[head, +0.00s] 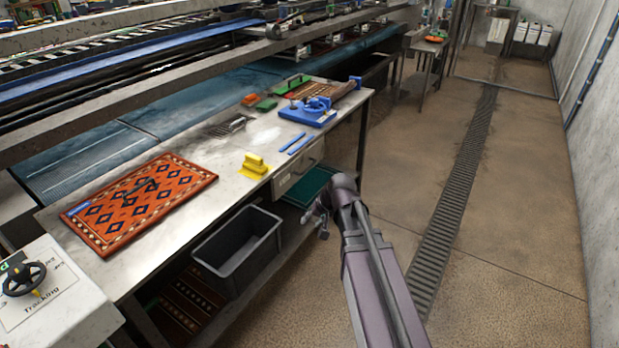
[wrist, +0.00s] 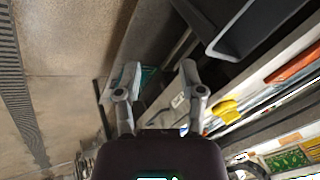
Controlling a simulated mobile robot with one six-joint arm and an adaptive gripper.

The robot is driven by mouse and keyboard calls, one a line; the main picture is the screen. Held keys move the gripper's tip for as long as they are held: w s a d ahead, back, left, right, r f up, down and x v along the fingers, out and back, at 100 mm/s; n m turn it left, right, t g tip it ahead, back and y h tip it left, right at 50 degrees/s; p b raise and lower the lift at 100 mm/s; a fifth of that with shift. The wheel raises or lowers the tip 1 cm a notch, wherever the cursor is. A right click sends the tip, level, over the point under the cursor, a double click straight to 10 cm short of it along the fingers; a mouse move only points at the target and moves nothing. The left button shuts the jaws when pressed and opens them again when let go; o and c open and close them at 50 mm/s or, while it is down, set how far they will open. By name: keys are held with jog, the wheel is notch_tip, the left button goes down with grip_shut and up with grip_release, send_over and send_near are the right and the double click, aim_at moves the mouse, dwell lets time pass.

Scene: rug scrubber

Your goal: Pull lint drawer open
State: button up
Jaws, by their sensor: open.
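The lint drawer (head: 298,172) is a pale grey box front under the right part of the steel worktable's top, with a small dark mark on its face. It looks closed. My gripper (head: 320,216) is in front of and below it, on the aisle side, apart from it as far as I can tell. In the wrist view my gripper (wrist: 157,82) has its two fingers spread with nothing held between them. A pale panel with a small label, which seems to be the drawer front (wrist: 178,101), shows between and beyond the fingers, partly covered by them.
A grey bin (head: 238,250) stands under the table, left of my gripper; a green tray (head: 309,187) is below the drawer. A yellow scrubber block (head: 255,163), a patterned rug (head: 140,200) and a blue tool (head: 307,112) lie on top. The floor aisle at right is clear.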

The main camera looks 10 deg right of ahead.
jog(key=w+d+f+m+t+y+b, duration=0.1)
jog(key=w+f+m+t+y+b, duration=0.2)
jog(key=w, duration=0.4)
jog(key=w+d+f+m+t+b, duration=0.1)
jog(key=w+d+t+b, duration=0.1)
jog(key=w+b, duration=0.45)
jog(key=m+t+b, duration=0.6)
jog(key=b, duration=0.2)
send_near(309, 167)
jog(key=s, duration=0.1)
jog(key=s+d, duration=0.1)
jog(key=s, duration=0.1)
jog(key=shift+d+r+h, duration=0.25)
jog(key=shift+h, duration=0.15)
jog(key=b+x, duration=0.2)
jog(key=x, duration=1.2)
jog(key=shift+s+a+b, duration=0.1)
jog(key=shift+s+b, duration=0.05)
jog(key=shift+b, duration=0.15)
grip_shut()
